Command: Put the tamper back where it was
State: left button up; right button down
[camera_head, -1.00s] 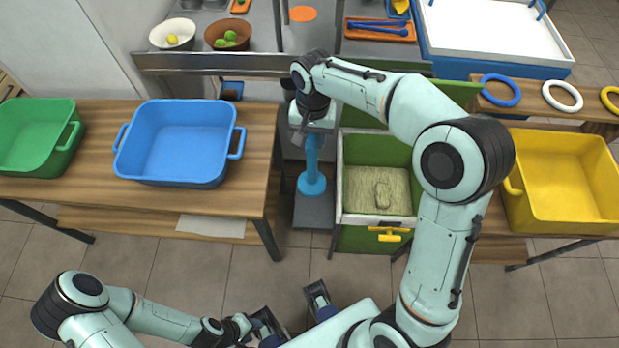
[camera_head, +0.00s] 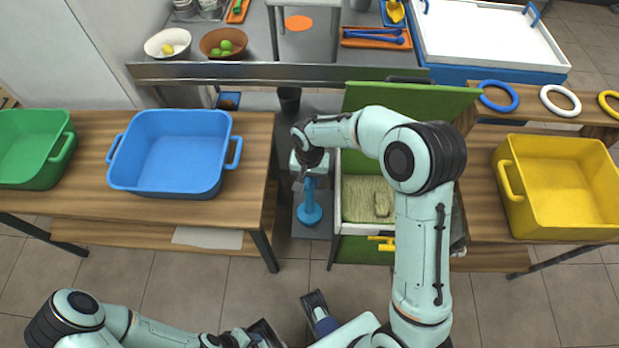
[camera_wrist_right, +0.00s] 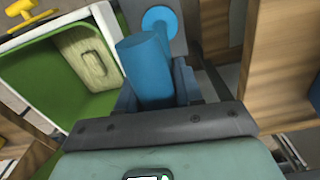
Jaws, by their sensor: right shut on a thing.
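The blue tamper (camera_head: 309,207) has a round foot and a handle, and is roughly upright over a grey plate (camera_head: 299,230) left of the green-lined box. I cannot tell whether its foot touches the plate. My right gripper (camera_head: 310,172) is shut on the handle from above. In the right wrist view, the thick blue handle (camera_wrist_right: 146,66) sits between the fingers of the gripper (camera_wrist_right: 155,95), with the round foot (camera_wrist_right: 160,22) beyond. My left gripper (camera_head: 262,335) is low at the bottom edge, partly cut off; its jaw opening is unclear.
The green-lined box (camera_head: 352,246), with a raised green lid (camera_head: 410,101) and yellow handle, stands right of the tamper. A wooden table (camera_head: 255,190) with a blue bin (camera_head: 172,180) is left. A yellow bin (camera_head: 560,215) is right. A dark cup (camera_head: 289,98) is behind.

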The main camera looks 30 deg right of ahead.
jog(key=shift+f, duration=0.1)
jog(key=c, duration=0.7)
grip_release()
jog(key=shift+c, duration=0.2)
jog(key=shift+r, duration=0.3)
notch_tip(320, 180, up, 12)
jog(key=shift+f+p, duration=0.1)
jog(key=shift+p, duration=0.65)
jog(key=shift+f, duration=0.1)
